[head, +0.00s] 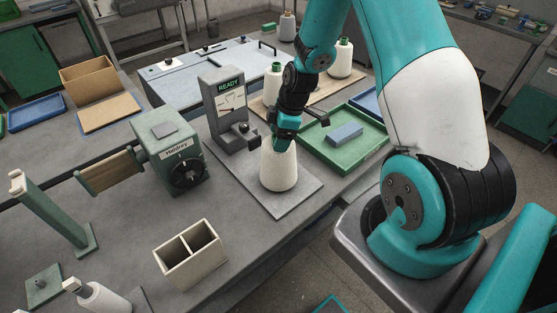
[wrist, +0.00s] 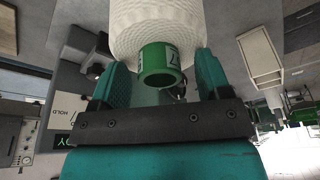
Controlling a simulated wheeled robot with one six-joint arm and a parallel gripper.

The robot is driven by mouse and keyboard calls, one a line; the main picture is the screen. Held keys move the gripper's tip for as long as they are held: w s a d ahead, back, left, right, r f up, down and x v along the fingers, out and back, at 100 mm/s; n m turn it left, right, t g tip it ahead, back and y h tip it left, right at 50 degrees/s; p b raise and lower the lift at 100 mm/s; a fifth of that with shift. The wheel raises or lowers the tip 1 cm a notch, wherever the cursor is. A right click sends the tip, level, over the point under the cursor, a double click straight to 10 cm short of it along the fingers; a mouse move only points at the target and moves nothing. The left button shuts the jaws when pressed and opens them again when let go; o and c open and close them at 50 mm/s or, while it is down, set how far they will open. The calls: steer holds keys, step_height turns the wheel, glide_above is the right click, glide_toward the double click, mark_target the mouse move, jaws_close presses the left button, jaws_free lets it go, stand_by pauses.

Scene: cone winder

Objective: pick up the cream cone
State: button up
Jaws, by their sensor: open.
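The cream cone (head: 279,172) stands upright on a flat grey plate (head: 300,197) in front of the grey "READY" stand. My gripper (head: 284,139) is directly above it, pointing down, and hides the cone's top in the head view. In the wrist view the cone's cream winding (wrist: 160,28) fills the top middle, with its green tube end (wrist: 157,66) towards me. My gripper (wrist: 158,68) is open, with one teal finger on each side of the green end. A gap shows on both sides of the green end.
The grey "READY" stand (head: 222,98) is close behind left. A green tray (head: 372,141) with a blue block (head: 345,134) lies right. Other cones (head: 341,64) stand behind. A green machine (head: 172,150) and a two-part cream box (head: 190,256) are left.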

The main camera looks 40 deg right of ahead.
steer(key=c, duration=1)
steer(key=shift+c, duration=0.5)
steer(key=shift+r, duration=0.1)
